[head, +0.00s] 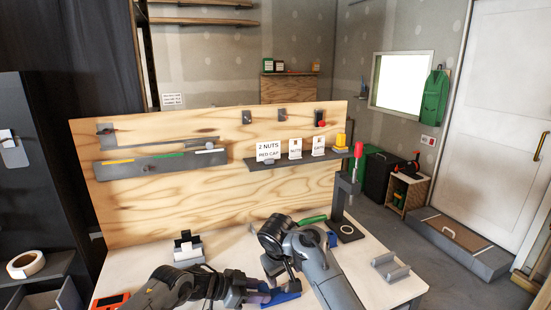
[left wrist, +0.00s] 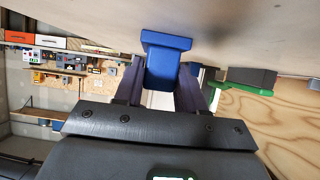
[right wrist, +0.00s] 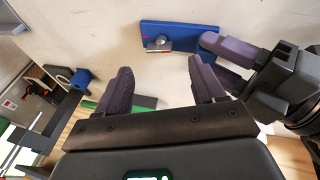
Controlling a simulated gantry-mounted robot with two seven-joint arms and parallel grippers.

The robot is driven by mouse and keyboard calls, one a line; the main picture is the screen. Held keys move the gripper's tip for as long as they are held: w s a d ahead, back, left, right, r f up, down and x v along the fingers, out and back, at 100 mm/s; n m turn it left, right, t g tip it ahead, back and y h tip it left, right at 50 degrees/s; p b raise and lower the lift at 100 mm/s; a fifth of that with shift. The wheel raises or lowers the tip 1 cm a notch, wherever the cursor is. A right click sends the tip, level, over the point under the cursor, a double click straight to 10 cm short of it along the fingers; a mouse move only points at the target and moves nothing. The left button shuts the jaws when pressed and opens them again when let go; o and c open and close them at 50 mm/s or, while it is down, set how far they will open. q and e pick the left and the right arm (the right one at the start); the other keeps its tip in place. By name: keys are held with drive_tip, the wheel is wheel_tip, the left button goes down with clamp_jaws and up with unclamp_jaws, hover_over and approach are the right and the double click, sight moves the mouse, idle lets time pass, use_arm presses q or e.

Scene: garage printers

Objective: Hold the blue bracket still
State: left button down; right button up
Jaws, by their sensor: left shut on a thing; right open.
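The blue bracket (head: 283,297) lies low at the front of the workbench, partly hidden by my arms. My left gripper (left wrist: 160,85) is shut on it, with dark purple fingers on either side of its upright part in the left wrist view. In the right wrist view the bracket (right wrist: 195,38) is a flat blue plate with a small silver part (right wrist: 160,45) on it, and my left fingers (right wrist: 226,52) reach it from the right. My right gripper (right wrist: 162,80) is open and empty, its fingertips just short of the bracket.
A press with a red knob (head: 358,150) stands at the bench's right, near a small blue part (head: 332,238). A green object (head: 312,220) lies behind my right arm. A grey holder (head: 390,267) sits at right, a white-and-grey box (head: 188,248) at left. A plywood backboard (head: 200,210) closes the rear.

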sight(286, 283)
drive_tip(key=shift+w+d+f+m+t, duration=0.15)
drive_tip(key=shift+w+f+m, duration=0.3)
drive_tip(key=shift+f+m, duration=0.6)
drive_tip(key=shift+w+d+f+m+t, duration=0.1)
drive_tip(key=shift+w+f+m, duration=0.5)
drive_tip(key=shift+f, duration=0.7)
drive_tip(key=shift+w+d+f+m+t, duration=0.15)
drive_tip(key=shift+w+f+m, duration=0.15)
drive_tip(key=shift+f+m, duration=0.8)
drive_tip(key=shift+f, duration=0.1)
